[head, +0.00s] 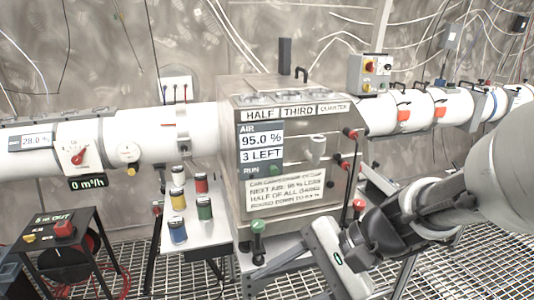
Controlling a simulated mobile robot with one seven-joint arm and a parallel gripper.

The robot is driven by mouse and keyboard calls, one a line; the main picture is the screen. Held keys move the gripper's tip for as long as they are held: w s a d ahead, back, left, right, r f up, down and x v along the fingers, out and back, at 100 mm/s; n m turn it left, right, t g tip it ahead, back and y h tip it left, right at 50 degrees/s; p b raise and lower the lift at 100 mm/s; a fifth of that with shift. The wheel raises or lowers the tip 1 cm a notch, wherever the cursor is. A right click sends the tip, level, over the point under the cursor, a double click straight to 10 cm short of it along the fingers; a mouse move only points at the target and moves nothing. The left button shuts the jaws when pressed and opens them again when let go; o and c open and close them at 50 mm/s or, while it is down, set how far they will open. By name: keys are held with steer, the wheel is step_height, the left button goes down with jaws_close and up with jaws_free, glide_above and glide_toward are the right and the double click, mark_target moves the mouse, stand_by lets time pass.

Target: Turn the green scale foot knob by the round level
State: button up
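A green knob (258,227) stands on a short dark stem at the lower front of the big steel box, low in the middle of the head view. I take it to be the scale foot knob, but its link to a scale is not clear. I cannot make out a round level. My gripper (336,258) is to the right of the green knob and apart from it. Its pale body with a small green light shows, but its fingertips cannot be made out, so its opening cannot be told.
The steel box (290,193) carries a display (261,150) and red-knobbed valves (350,133) on its right side. Several coloured cans stand on a white shelf (208,238) at left. A black reel unit (65,250) stands on the grated floor (455,270). White pipes run behind.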

steer(key=w+a+f+m+t+y+b, duration=0.1)
steer(key=w+f+m+t+y+b, duration=0.25)
steer(key=w+f+m+y, duration=0.3)
steer(key=m+t+h+b, duration=0.3)
steer(key=m+t+b, duration=0.2)
steer(key=m+t, duration=0.5)
glide_toward(257, 227)
steer(key=shift+m+g, duration=0.35)
steer(key=shift+m, duration=0.1)
steer(key=x, duration=0.3)
steer(key=b+x, duration=0.1)
steer(key=x, duration=0.3)
steer(key=w+d+f+b+x, duration=0.1)
steer(key=x, duration=0.3)
steer(key=c, duration=1)
steer(key=shift+n+g, duration=0.3)
steer(key=shift+g, duration=0.1)
steer(key=shift+c, duration=0.2)
steer(key=n+g+y+p, duration=0.1)
steer(key=n+g+y, duration=0.2)
steer(key=g, duration=0.1)
steer(key=shift+w+p, duration=0.1)
steer(key=shift+p, duration=0.3)
steer(key=shift+n+g+y+p, duration=0.85)
steer(key=shift+n+g, duration=1.25)
steer(key=shift+g, duration=1)
